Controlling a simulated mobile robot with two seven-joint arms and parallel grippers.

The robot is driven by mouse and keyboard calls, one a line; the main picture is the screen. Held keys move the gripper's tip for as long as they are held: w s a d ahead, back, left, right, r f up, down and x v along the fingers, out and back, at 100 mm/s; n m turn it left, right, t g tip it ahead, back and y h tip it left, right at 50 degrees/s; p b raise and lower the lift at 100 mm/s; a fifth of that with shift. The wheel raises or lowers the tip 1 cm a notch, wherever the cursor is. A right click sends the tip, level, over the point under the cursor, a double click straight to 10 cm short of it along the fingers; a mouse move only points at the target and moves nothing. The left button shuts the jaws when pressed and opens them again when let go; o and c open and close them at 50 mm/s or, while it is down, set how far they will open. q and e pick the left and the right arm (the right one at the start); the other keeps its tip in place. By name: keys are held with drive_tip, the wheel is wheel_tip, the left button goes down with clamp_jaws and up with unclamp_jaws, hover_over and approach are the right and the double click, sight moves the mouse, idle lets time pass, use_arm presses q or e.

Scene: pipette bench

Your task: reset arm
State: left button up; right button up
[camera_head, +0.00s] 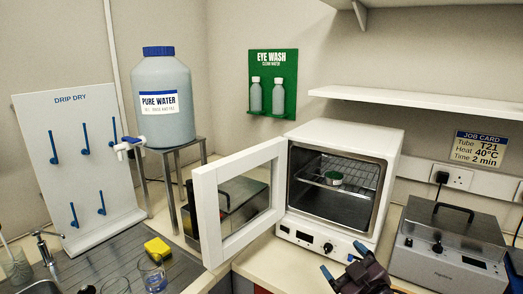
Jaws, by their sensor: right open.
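My right gripper (344,260) is at the bottom centre-right, its two blue-tipped fingers apart with nothing visible between them. It is in front of and below the white oven (395,145). The oven's framed door (207,215) stands wide open to the left. A small green and white round item (334,178) rests on the wire rack inside the oven. My left gripper is not in view.
A grey metal unit with a black handle (452,240) stands right of the oven. The water tank (163,105) stands on a frame at left. A yellow sponge (158,249) and a glass beaker (153,277) are on the drainer. A shelf (420,101) hangs above the oven.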

drive_tip(key=s+d+f+m+g+h, duration=0.2)
drive_tip(key=s+d+f+m, duration=0.2)
drive_tip(key=s+f, duration=0.8)
drive_tip(key=s+d+f+m+g+h+b, duration=0.1)
drive_tip(key=s+d+f+m+g+h, duration=0.1)
drive_tip(key=s+f, duration=1)
drive_tip(key=d+f+m+h, duration=0.1)
drive_tip(key=d+f+m, duration=0.1)
drive_tip(key=d, duration=0.1)
drive_tip(key=shift+f+g, duration=0.2)
drive_tip(key=shift+g, duration=0.2)
